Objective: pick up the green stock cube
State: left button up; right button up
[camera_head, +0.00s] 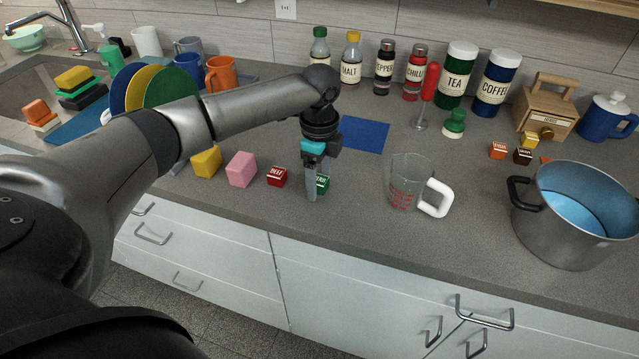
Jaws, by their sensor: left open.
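The green stock cube (324,184) sits on the grey counter near its front edge, with white lettering on its face. My left gripper (312,190) points down over it, and a finger hides the cube's left part. The jaws are open; whether a finger touches the cube I cannot tell. A dark red cube (277,177) labelled BEEF stands just left of the gripper. My right gripper is not in view.
A pink block (241,169) and a yellow block (207,161) stand further left. A glass measuring jug (404,184) stands right of the gripper, and a big pot (566,222) at the far right. A blue mat (364,134) lies behind.

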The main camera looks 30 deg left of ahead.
pick_arm(q)
grip_shut()
dwell(0.4)
